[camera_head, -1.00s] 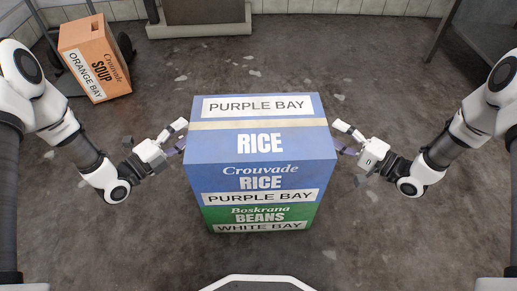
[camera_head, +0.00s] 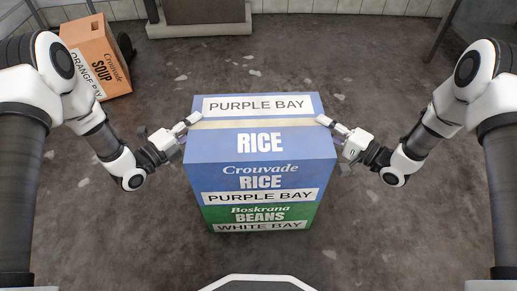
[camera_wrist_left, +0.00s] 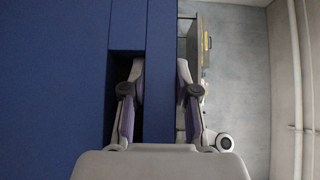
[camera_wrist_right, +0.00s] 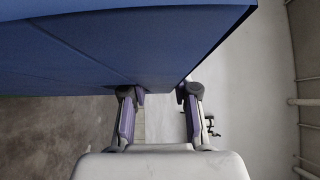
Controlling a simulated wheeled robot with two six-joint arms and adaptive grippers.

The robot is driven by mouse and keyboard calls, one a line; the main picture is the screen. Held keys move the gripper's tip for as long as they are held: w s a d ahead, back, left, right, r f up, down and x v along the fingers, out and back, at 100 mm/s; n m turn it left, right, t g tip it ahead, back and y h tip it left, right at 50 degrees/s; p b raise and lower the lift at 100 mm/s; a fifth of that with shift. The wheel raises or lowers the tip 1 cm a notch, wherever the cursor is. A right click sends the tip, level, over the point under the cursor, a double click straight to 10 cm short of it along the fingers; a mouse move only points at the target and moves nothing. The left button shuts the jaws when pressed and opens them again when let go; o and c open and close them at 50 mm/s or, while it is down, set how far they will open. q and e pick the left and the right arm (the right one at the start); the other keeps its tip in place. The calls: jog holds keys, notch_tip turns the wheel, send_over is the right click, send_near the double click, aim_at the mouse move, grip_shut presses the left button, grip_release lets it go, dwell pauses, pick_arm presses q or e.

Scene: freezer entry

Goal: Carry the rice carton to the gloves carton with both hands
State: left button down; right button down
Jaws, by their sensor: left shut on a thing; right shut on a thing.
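The blue rice carton (camera_head: 260,145), marked PURPLE BAY, sits on the green beans carton (camera_head: 215,214) in the middle of the head view. My left gripper (camera_head: 193,120) is shut on the left side of the rice carton, near its top. In the left wrist view its fingers (camera_wrist_left: 158,82) straddle the blue side wall, one in a dark slot. My right gripper (camera_head: 325,122) is shut on the right side. In the right wrist view its fingers (camera_wrist_right: 160,92) are at the blue carton's edge; the inner fingertip is partly hidden. No gloves carton is seen.
An orange soup carton (camera_head: 88,52), marked ORANGE BAY, stands at the upper left. A grey-based object (camera_head: 200,30) is against the back wall, and a dark metal table (camera_head: 483,35) is at the upper right. The floor around the stack is mostly clear.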

pick_arm(q)
jog(key=shift+w+r, duration=0.1)
jog(key=shift+r, duration=0.05)
pick_arm(e)
jog(key=shift+r, duration=0.15)
